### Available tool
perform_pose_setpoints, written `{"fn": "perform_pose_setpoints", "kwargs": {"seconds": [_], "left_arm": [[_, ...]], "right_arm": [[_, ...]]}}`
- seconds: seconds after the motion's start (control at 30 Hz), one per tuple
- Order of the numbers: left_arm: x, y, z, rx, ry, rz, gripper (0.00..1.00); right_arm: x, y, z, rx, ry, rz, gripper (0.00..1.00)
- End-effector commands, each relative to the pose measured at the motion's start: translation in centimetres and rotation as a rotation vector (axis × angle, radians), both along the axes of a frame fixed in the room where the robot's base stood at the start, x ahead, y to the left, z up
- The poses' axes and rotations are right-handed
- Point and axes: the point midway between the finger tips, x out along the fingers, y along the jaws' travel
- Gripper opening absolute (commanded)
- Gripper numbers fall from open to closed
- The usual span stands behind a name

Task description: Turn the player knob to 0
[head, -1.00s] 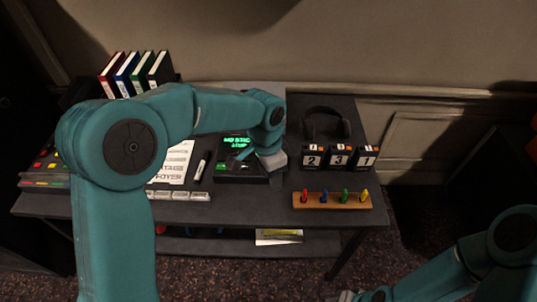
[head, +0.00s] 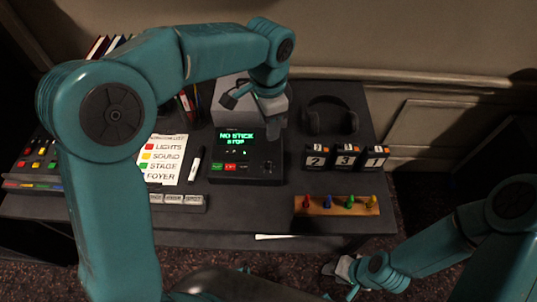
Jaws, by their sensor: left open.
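The player (head: 246,155) is a black box on the desk, with a green screen reading "NO STICK STOP". Below the screen it has a green, a red and a dark button. A small dark round knob (head: 268,165) seems to sit at its right front; its pointer and marks are too small to read. My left gripper (head: 273,118) is open and hangs above the player's back right corner, with nothing seen between its fingers. My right gripper (head: 338,270) is low at the front, off the desk; its jaws are too small to judge.
Number blocks (head: 346,158) and a wooden strip with coloured pegs (head: 337,205) stand to the right, with headphones (head: 331,115) behind. A marker (head: 196,165) and a label sheet (head: 165,158) lie left of the player. White keys (head: 180,201) line the front left.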

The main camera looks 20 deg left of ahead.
Motion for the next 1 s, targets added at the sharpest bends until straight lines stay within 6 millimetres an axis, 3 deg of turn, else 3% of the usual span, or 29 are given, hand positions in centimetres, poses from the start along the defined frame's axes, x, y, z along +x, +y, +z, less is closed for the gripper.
{"fn": "perform_pose_setpoints", "kwargs": {"seconds": [0.6, 0.8, 1.0], "left_arm": [[-0.6, 0.0, -13.1, 0.000, 0.005, 0.000, 0.47], [-0.4, 0.0, -15.4, 0.000, 0.002, 0.001, 0.47], [-0.2, 0.0, -15.9, -0.001, 0.002, 0.002, 0.47]], "right_arm": [[0.0, 0.0, 0.1, 0.000, 0.001, 0.000, 0.38], [0.0, 0.0, 0.1, 0.000, 0.001, 0.000, 0.38], [0.0, 0.0, 0.1, 0.000, 0.001, 0.000, 0.38]]}}
